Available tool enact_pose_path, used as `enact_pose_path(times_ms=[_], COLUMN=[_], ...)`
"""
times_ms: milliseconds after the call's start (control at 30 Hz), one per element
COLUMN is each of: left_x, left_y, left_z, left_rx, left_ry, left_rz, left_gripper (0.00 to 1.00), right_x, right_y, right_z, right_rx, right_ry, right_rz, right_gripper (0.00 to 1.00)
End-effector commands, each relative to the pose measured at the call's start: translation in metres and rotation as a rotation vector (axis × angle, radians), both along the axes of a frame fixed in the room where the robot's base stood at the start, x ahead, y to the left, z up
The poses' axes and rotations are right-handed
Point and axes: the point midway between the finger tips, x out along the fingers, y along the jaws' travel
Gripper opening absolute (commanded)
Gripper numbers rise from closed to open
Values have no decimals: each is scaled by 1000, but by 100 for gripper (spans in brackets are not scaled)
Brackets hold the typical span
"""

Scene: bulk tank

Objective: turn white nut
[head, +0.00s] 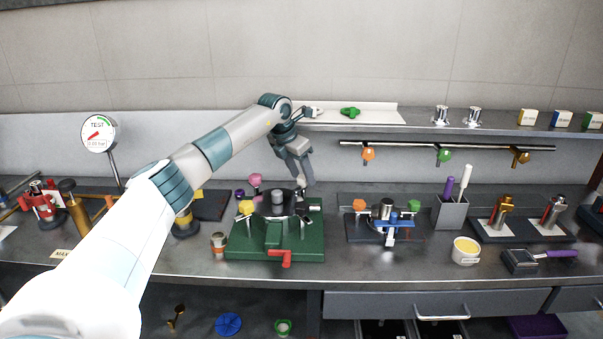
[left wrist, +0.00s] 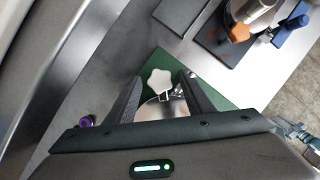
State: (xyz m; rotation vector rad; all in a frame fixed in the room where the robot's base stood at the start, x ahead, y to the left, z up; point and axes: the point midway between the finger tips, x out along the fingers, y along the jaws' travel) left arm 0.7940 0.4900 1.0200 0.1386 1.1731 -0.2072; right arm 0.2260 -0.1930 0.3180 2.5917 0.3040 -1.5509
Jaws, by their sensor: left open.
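The white nut (left wrist: 158,81), a star-shaped knob, shows in the left wrist view between my left gripper's two fingers. The fingers are apart with gaps on both sides of it, and I see no contact. My left gripper (head: 305,182) also shows in the head view, pointing down at the back right of the green fixture (head: 240,249). There the nut is mostly hidden behind or beside the fingers. The fixture also carries a pink knob (head: 255,180), a yellow knob (head: 246,208) and a red handle (head: 281,257). My right gripper is not in view.
A small can (head: 218,244) stands left of the fixture. To the right are a dark fixture with orange and green knobs (head: 414,206), a pen holder (head: 450,212) and a white cup (head: 466,250). A rail (head: 400,143) and shelf run behind. Bench space right of the green fixture is clear.

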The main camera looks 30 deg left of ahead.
Motion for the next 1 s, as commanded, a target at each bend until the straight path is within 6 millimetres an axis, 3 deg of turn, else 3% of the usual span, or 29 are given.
enact_pose_path(times_ms=[133, 300, 667, 1000], left_x=[0, 0, 0, 0], left_y=[0, 0, -1, -2], left_z=[0, 0, 1, 1], left_rx=[0, 0, 0, 1], left_ry=[0, 0, -1, -2], left_rz=[0, 0, 24, 181], left_gripper=[48, 7, 6, 6], right_x=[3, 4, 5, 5], right_y=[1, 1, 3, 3], right_z=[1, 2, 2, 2], right_rx=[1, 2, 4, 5], right_ry=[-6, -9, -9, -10], right_rz=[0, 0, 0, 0], right_gripper=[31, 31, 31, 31])
